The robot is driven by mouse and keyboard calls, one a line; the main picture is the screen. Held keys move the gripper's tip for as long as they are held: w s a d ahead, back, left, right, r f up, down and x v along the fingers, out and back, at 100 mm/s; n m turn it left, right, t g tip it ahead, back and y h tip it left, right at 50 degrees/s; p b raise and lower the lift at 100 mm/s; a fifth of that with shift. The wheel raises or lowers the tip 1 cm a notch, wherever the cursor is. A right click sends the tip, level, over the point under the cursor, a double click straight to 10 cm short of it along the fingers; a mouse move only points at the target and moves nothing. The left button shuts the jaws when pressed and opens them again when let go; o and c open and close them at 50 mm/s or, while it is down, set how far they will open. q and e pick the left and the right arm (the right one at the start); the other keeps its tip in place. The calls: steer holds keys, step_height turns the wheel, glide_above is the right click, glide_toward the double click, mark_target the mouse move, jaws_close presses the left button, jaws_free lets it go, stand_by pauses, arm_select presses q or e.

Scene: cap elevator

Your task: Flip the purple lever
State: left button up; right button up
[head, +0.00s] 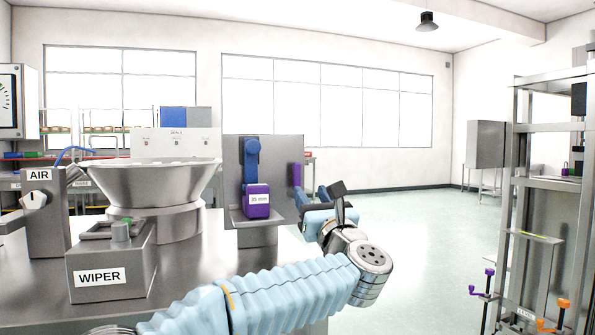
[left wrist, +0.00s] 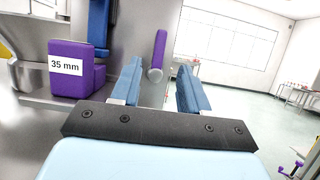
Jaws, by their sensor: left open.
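A purple lever (left wrist: 158,50) stands upright on the side of a grey metal panel in the left wrist view, with a round grey pivot at its lower end. In the head view only a purple sliver of the lever (head: 297,173) shows at the panel's right edge. My left gripper (head: 312,193) is beside that panel edge, open and empty. In the left wrist view the lever appears between the two blue fingers of the left gripper (left wrist: 160,70), farther off than the fingertips; contact does not show. My right gripper is not in view.
A purple block labelled 35 mm (head: 257,202) sits under a blue part (head: 251,160) on the panel, left of my gripper. A bowl feeder (head: 150,180) and a WIPER box (head: 110,270) stand on the metal table. A metal frame (head: 515,190) stands at right; floor between is clear.

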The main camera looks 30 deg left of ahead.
mark_target(298, 173)
arm_select(q)
steer(key=p+x, duration=0.2)
steer(key=x, duration=0.6)
steer(key=shift+w+a+r+p, duration=0.1)
steer(key=shift+w+r+p, duration=0.1)
steer(key=shift+p, duration=0.2)
steer(key=shift+w+a+r, duration=0.1)
steer(key=shift+w+a, duration=0.15)
steer(key=shift+a, duration=0.15)
jaws_close()
